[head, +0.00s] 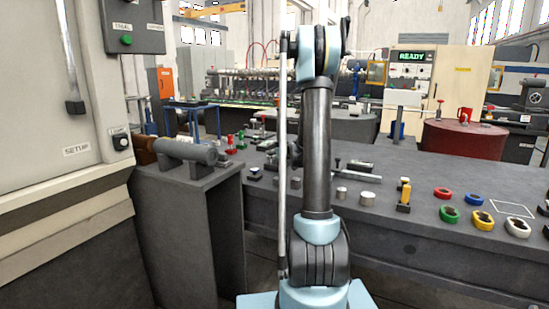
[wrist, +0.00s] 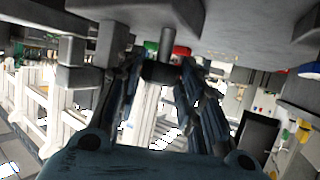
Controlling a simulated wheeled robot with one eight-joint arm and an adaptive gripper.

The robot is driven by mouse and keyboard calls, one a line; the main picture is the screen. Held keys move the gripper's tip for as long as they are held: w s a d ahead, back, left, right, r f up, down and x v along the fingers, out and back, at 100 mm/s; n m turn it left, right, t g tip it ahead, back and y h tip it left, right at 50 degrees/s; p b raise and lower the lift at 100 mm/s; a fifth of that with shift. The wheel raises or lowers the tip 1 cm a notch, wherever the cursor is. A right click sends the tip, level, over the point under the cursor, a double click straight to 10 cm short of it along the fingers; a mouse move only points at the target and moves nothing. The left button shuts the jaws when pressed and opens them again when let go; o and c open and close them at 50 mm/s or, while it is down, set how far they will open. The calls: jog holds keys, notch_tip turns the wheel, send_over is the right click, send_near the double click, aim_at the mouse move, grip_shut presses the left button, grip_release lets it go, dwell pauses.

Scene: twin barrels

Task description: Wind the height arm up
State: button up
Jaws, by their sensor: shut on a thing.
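In the wrist view my gripper (wrist: 160,80) has its two dark fingers closing from both sides on a dark, short, round piece (wrist: 161,72). A grey post (wrist: 193,40) stands close to the fingertips. I cannot tell for sure whether the dark piece is the handle of the height arm, as the fingers cover its sides. In the head view my upright arm hides the gripper and whatever it holds. The height arm cannot be made out clearly in either view.
A grey bench (head: 390,215) holds small metal cylinders (head: 368,198), coloured rings (head: 449,214) and a yellow-topped piece (head: 404,195). A grey pedestal (head: 185,225) with a horizontal cylinder (head: 187,152) stands left. A large cabinet (head: 50,130) fills the far left.

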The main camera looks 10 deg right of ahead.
jog(key=shift+s+a+m+t+h, duration=0.1)
jog(key=shift+m+t+h, duration=0.05)
jog(key=shift+m+h, duration=0.45)
jog(key=shift+a+m+t+h, duration=0.1)
jog(key=shift+m+t+h, duration=0.05)
jog(key=shift+m+h, duration=0.4)
jog(key=shift+f+m+h, duration=0.1)
jog(key=shift+m+h, duration=0.35)
jog(key=shift+h, duration=0.3)
jog(key=shift+a+m+h, duration=0.1)
jog(key=shift+m+h, duration=0.3)
jog(key=o, duration=0.8)
jog(key=shift+s, duration=0.1)
jog(key=shift+v, duration=5.9)
